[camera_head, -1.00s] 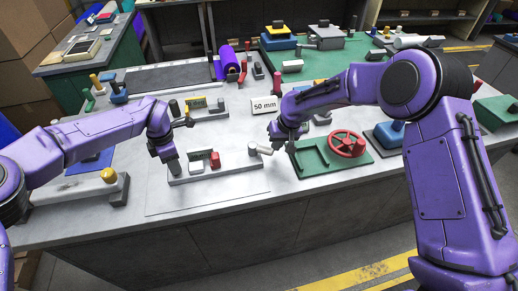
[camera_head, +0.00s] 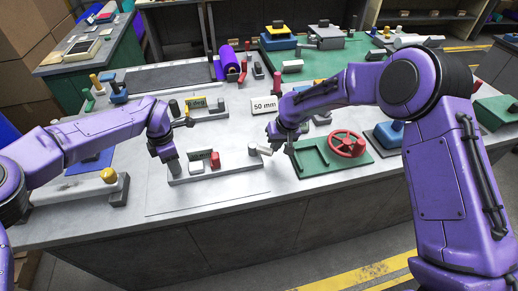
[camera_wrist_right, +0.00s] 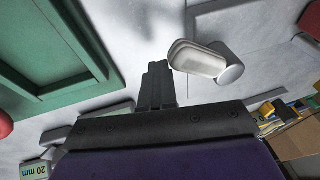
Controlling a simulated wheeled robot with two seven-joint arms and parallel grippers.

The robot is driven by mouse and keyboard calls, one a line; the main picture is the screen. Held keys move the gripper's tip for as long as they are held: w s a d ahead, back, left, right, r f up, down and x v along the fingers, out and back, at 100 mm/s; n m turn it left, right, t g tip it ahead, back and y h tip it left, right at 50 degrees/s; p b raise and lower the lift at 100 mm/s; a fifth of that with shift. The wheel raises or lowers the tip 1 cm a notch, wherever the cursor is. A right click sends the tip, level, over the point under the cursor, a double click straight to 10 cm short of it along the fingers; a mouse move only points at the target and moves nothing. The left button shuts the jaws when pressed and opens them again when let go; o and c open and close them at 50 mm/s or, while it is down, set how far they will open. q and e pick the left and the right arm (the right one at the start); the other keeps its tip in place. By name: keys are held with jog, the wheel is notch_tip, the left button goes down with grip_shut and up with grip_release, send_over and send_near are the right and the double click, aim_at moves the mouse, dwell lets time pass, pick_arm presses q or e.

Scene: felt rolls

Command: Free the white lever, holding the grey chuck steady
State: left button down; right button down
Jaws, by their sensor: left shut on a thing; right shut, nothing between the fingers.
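The dark grey chuck (camera_head: 174,168) stands at the left end of a long light fixture on the bench. My left gripper (camera_head: 170,158) is shut on it from above and hides its top. The white lever (camera_head: 264,151) sticks out to the right of the fixture's right end. In the right wrist view the lever (camera_wrist_right: 197,58) is a pale rounded bar joined to a short cylinder. My right gripper (camera_head: 284,146) is shut and empty just right of the lever. Its closed fingers (camera_wrist_right: 157,70) are close beside the lever's end; I cannot tell whether they touch.
A red block (camera_head: 215,160) sits on the fixture. A green tray with a red handwheel (camera_head: 347,143) lies just right of my right gripper. A "50 mm" sign (camera_head: 265,105) stands behind. Bare bench (camera_head: 215,200) lies in front of the fixture.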

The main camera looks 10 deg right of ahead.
aim_at(267, 151)
pick_arm(q)
jog(key=shift+f, duration=0.1)
pick_arm(e)
jog(key=shift+s+a, duration=0.35)
jog(key=shift+a, duration=0.35)
jog(key=shift+s+a, duration=0.4)
jog(key=shift+a, duration=0.25)
jog(key=shift+s+a, duration=0.35)
jog(key=shift+a, duration=0.35)
jog(key=shift+d, duration=0.1)
jog(key=shift+r, duration=1.75)
jog(key=shift+w+d+r, duration=0.15)
jog(key=shift+d+r, duration=0.1)
jog(key=shift+r, duration=0.6)
jog(key=shift+w+d+r, duration=0.15)
jog(key=shift+d+r, duration=0.1)
jog(key=shift+r, duration=0.6)
